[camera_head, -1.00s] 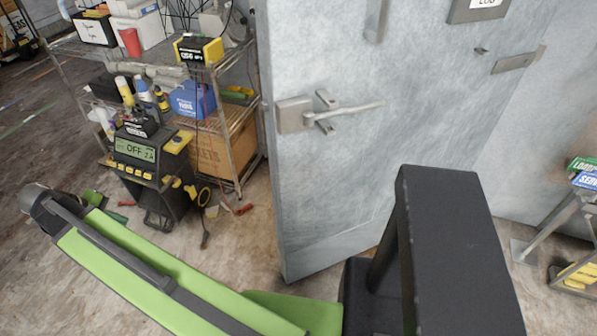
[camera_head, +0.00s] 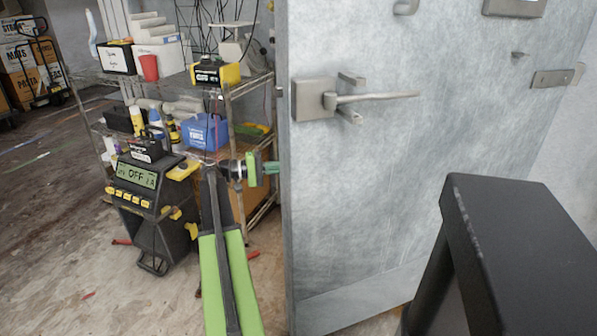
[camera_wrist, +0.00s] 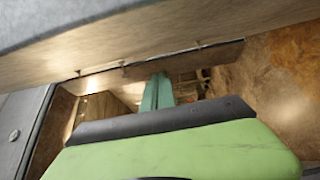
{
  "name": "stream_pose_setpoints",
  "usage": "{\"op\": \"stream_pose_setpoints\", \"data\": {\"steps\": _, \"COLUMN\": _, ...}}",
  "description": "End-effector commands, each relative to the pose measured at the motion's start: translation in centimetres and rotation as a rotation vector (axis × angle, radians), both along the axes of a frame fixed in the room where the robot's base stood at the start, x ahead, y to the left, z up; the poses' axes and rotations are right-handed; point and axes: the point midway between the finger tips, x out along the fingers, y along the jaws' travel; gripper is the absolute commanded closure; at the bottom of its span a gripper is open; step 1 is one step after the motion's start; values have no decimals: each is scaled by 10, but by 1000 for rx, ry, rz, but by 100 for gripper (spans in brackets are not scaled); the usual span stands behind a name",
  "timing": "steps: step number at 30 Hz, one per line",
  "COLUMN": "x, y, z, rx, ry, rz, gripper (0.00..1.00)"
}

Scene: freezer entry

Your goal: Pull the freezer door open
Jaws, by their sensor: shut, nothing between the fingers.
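The grey metal freezer door (camera_head: 400,200) fills the right half of the head view. Its left edge stands in front of a wire shelf, so it looks swung out from its frame, though the frame is out of view. The door's lever handle (camera_head: 375,97) sticks out to the right from a square plate near that edge. My gripper (camera_head: 271,167) is at the door's left edge, below handle height. Its green fingers are shut and empty, pointing right, with the tips at or just behind the edge; contact cannot be told. The closed fingers also show in the wrist view (camera_wrist: 158,92).
A wire shelf (camera_head: 235,95) with boxes and bottles stands left of the door. A dark device reading OFF (camera_head: 140,180) stands on the floor before it, close to my arm. Open floor (camera_head: 50,250) lies at the left.

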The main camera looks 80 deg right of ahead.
Motion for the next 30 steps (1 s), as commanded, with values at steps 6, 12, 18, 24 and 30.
{"op": "stream_pose_setpoints", "data": {"steps": 6, "x": -46, "y": -15, "z": 0, "rx": 0, "ry": -1, "rz": -2, "gripper": 100}}
{"op": "stream_pose_setpoints", "data": {"steps": 12, "x": -82, "y": -20, "z": -1, "rx": 1, "ry": -2, "rz": 1, "gripper": 100}}
{"op": "stream_pose_setpoints", "data": {"steps": 18, "x": -96, "y": 3, "z": -1, "rx": 1, "ry": -2, "rz": 2, "gripper": 100}}
{"op": "stream_pose_setpoints", "data": {"steps": 24, "x": -98, "y": 7, "z": -1, "rx": 1, "ry": -2, "rz": 2, "gripper": 100}}
{"op": "stream_pose_setpoints", "data": {"steps": 30, "x": -98, "y": 7, "z": -1, "rx": 1, "ry": -2, "rz": 2, "gripper": 100}}
